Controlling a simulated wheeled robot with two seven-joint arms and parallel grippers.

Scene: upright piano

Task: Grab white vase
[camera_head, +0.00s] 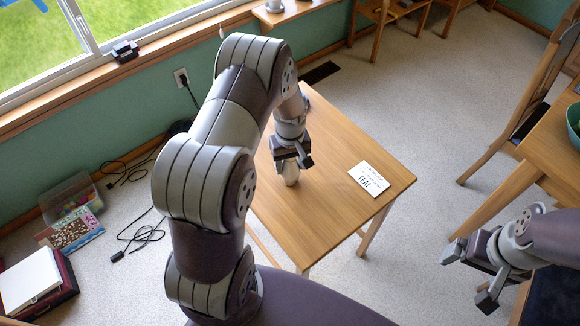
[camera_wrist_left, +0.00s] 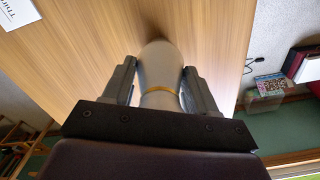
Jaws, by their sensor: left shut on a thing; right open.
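The white vase (camera_head: 290,174) stands on the small wooden table (camera_head: 330,205), under my left gripper, which hides its upper part. My left gripper (camera_head: 290,163) reaches down from above and is shut on the vase. In the left wrist view the pale vase (camera_wrist_left: 160,68), with a thin gold band, sits between the two fingers of my left gripper (camera_wrist_left: 160,85). My right gripper (camera_head: 468,275) is open and empty at the lower right, away from the table.
A white card with printed text (camera_head: 368,180) lies on the table, right of the vase. A wooden chair (camera_head: 530,100) and a larger table (camera_head: 555,135) stand at the right. Cables (camera_head: 140,238) and books (camera_head: 35,280) lie on the floor at left.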

